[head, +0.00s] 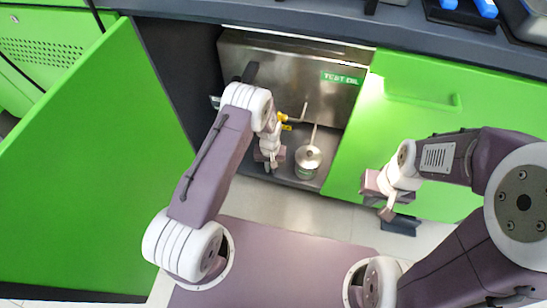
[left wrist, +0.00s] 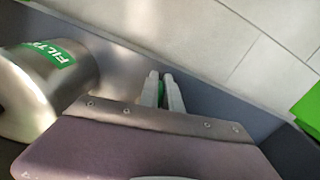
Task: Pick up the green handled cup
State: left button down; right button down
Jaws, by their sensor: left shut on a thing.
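My left gripper (head: 268,167) reaches down into the open cabinet under the bench. In the left wrist view its two fingers (left wrist: 165,92) are close together with a sliver of green between them, which I take to be the handle of the green handled cup (left wrist: 162,93). The rest of the cup is hidden behind the gripper and wrist. My right gripper (head: 382,205) hangs before the green door on the right, apart from the cabinet opening; its finger gap is not clear.
A silver canister (head: 307,158) with a green label stands just right of my left gripper; it also shows in the left wrist view (left wrist: 35,85). A metal tank (head: 290,75) labelled TEST OIL and a yellow-handled valve (head: 290,118) are behind. The open green door (head: 90,170) bounds the left.

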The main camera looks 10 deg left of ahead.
pick_arm(q)
jog(key=shift+r, duration=0.1)
notch_tip(320, 180, up, 10)
jog(key=p, duration=0.6)
